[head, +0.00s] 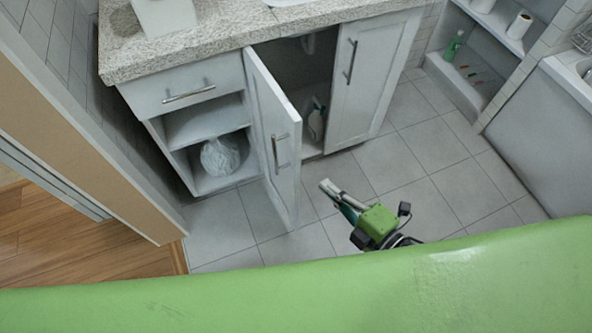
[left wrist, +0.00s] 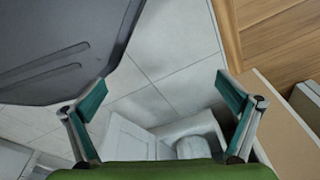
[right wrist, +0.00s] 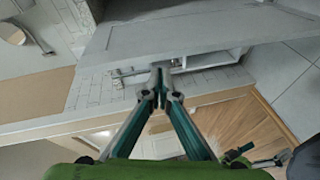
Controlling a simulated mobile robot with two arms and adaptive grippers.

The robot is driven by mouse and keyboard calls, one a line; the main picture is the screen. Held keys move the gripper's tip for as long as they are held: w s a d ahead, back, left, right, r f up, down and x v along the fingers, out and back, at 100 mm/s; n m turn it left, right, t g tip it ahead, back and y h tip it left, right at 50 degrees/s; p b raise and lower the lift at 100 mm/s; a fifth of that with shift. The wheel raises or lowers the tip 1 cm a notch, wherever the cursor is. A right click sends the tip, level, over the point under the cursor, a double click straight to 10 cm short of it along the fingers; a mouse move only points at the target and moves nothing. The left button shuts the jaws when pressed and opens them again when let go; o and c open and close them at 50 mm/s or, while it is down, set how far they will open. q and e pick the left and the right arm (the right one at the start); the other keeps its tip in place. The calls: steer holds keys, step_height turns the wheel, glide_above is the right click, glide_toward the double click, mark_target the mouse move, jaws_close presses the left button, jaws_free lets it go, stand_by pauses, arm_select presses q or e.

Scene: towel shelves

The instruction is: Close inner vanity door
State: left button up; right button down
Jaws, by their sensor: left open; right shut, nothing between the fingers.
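The inner vanity door (head: 274,140) is the light grey panel with a bar handle. It stands swung open, jutting out from the cabinet. My right gripper (head: 326,187) is shut and empty, to the right of the open door on its cabinet-opening side. In the right wrist view the door (right wrist: 200,35) spans the upper part, and the shut fingertips (right wrist: 161,75) show near its edge; I cannot tell whether they touch. My left gripper (left wrist: 163,84) is open and empty, over floor in its own view. It is not in the head view.
The other vanity door (head: 372,75) is shut. A spray bottle (head: 316,118) stands inside the dark opening. Left of it are a drawer (head: 190,84) and shelves with a white bag (head: 220,156). Tiled floor (head: 410,165) is free at the right; a wall edge (head: 90,130) stands left.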

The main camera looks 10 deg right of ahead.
mark_target(297, 154)
steer(key=s+a+r+n+y+b, duration=0.2)
steer(key=a+r+n+y, duration=0.15)
steer(key=r, duration=0.25)
steer(key=w+a, duration=0.1)
steer(key=w, duration=0.1)
steer(key=w+a, duration=0.1)
steer(key=w, duration=0.2)
steer(key=w+a, duration=0.1)
steer(key=w, duration=0.2)
steer(key=shift+w+a+r, duration=0.2)
steer(key=shift+w+a, duration=0.05)
steer(key=shift+a, duration=0.1)
steer(key=shift+w+d+p, duration=0.1)
steer(key=shift+p, duration=0.2)
arm_select(q)
steer(key=shift+w+f, duration=0.6)
steer(key=shift+f, duration=0.15)
arm_select(e)
steer(key=shift+d, duration=0.1)
